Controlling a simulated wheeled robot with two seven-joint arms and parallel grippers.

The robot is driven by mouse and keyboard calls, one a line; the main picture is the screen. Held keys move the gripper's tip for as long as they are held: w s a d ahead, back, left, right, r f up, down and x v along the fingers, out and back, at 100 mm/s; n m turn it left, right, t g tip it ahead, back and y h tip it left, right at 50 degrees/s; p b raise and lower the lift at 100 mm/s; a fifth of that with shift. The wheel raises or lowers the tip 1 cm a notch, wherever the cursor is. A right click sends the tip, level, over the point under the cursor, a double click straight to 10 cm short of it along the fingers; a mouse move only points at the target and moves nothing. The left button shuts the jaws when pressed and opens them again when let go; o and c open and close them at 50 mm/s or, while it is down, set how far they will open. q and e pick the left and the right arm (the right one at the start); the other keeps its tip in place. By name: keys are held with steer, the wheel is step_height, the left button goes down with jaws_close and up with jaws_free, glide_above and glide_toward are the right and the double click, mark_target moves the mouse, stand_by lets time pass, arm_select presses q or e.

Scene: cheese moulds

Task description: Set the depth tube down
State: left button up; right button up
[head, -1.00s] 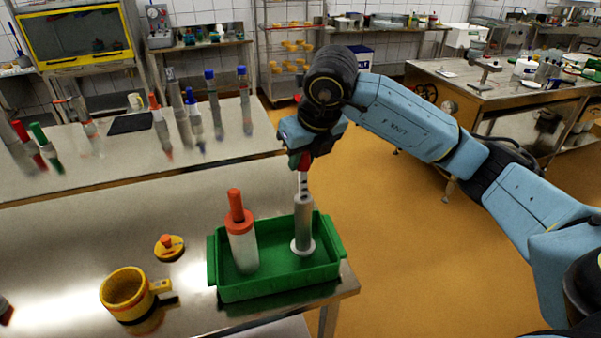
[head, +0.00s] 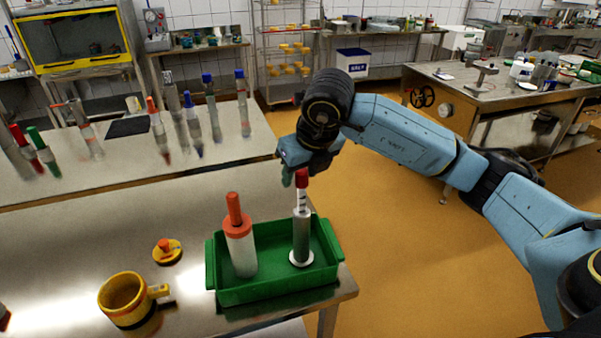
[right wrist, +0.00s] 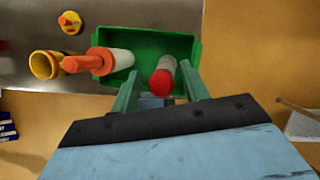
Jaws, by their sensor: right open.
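The depth tube (head: 302,235) is a grey cylinder with a white foot, a marked white stem and a red top. It stands upright in the right part of the green tray (head: 277,292). My right gripper (head: 294,178) is just above and beside the red top, pointing down. In the right wrist view the open fingers (right wrist: 162,92) lie on either side below the red top of the tube (right wrist: 161,84), with a gap visible. Whether a finger touches it is hard to tell. My left gripper is out of view.
An orange-topped white cylinder (head: 240,247) stands in the tray's left part. A yellow mug (head: 124,300) and a yellow lid with an orange knob (head: 167,252) are on the steel table to the left. Several coloured-cap tubes stand on the table behind (head: 90,180).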

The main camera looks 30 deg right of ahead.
steer(key=v, duration=1.1)
steer(key=shift+r, duration=0.15)
steer(key=shift+s, duration=0.1)
